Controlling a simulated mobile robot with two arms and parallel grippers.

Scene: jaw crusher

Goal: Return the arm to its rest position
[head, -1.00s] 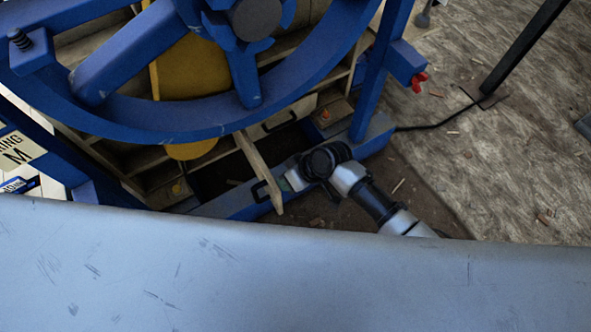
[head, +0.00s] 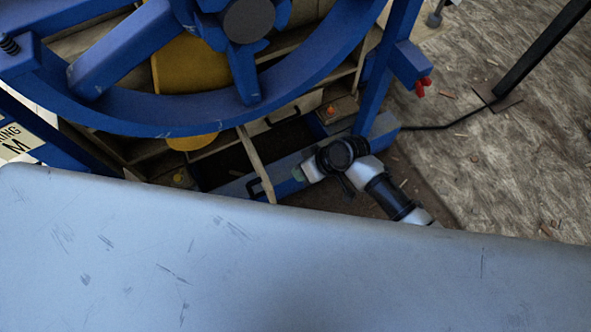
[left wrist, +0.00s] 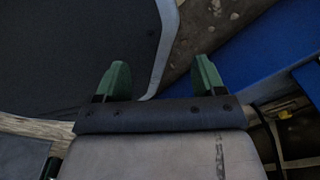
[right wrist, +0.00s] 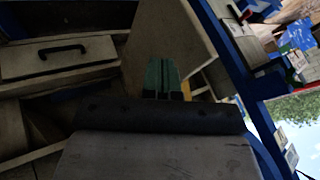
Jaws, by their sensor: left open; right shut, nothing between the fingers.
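My right arm (head: 385,190) comes in from the lower right in the head view, bent at a dark joint. Its gripper (head: 297,173) is beside the edge-on wooden drawer front with a black handle (head: 258,165), low at the blue frame. In the right wrist view the green fingers (right wrist: 162,78) are together and empty, with a wooden panel (right wrist: 165,35) beyond them. Contact with it cannot be told. My left gripper (left wrist: 162,80) is open and empty in its wrist view, with a blue beam (left wrist: 265,60) beyond it. The left arm does not show in the head view.
A large blue wheel (head: 190,125) and blue frame stand above the drawers. A closed drawer (right wrist: 55,60) shows in the right wrist view. A pale scratched surface hides the near part.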

